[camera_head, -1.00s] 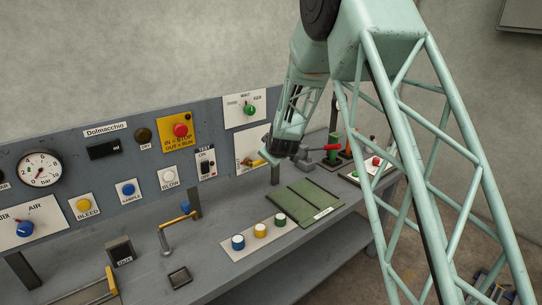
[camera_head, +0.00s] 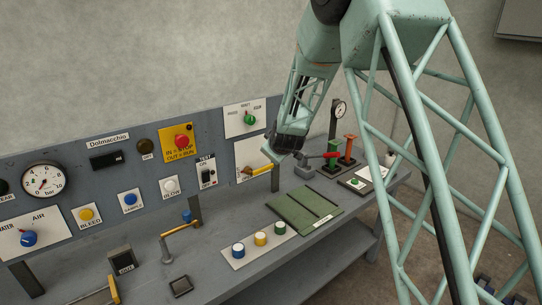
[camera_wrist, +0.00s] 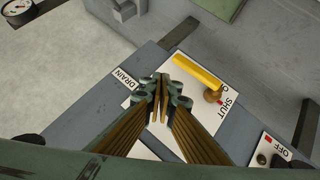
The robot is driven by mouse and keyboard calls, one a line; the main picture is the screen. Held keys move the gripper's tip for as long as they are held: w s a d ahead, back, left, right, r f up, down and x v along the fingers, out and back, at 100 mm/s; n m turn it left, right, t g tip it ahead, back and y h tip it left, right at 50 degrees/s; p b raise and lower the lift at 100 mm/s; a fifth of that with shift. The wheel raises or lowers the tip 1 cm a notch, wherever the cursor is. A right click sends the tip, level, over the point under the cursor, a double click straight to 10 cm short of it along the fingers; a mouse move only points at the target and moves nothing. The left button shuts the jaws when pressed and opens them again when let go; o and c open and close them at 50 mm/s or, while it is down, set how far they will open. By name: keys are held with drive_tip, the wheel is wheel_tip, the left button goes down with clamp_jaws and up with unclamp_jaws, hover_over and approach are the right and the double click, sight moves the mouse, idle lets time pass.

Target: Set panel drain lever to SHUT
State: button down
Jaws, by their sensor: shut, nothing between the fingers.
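An OFF switch plate (camera_wrist: 273,152) is at lower right in the wrist view. In the head view a red-handled valve (camera_head: 330,156) stands right of my gripper. A green panel (camera_head: 303,209) and a row of coloured buttons (camera_head: 260,239) lie on the bench below.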

drive_tip(key=s+d+r, duration=0.3)
drive_tip(key=s+r, duration=0.1)
drive_tip(key=r, duration=0.1)
idle(0.4)
drive_tip(key=shift+d+r, duration=0.1)
drive_tip(key=shift+d, duration=0.05)
drive_tip(key=s+d+r+m+g, duration=0.15)
drive_tip(key=s+d+r, duration=0.35)
drive_tip(key=s, duration=0.5)
drive_tip(key=s+d+r+m+g+h, duration=0.1)
drive_tip(key=s+d+r+m, duration=0.1)
drive_tip(key=s+d+r, duration=0.5)
drive_tip(key=s+d+r+m+g, duration=0.15)
drive_tip(key=s+d+r, duration=0.25)
drive_tip(key=s, duration=0.8)
drive_tip(key=s+d+m+g, duration=0.1)
drive_tip(key=s+d+m, duration=0.2)
drive_tip(key=s, duration=1.7)
drive_tip(key=s+d+f+m+g+h, duration=0.1)
drive_tip(key=s+d+m, duration=0.2)
drive_tip(key=s, duration=1.7)
drive_tip(key=shift+s+d+g, duration=0.2)
drive_tip(key=shift+d+g, duration=0.1)
drive_tip(key=shift+d, duration=1.8)
drive_tip(key=shift+a, duration=0.1)
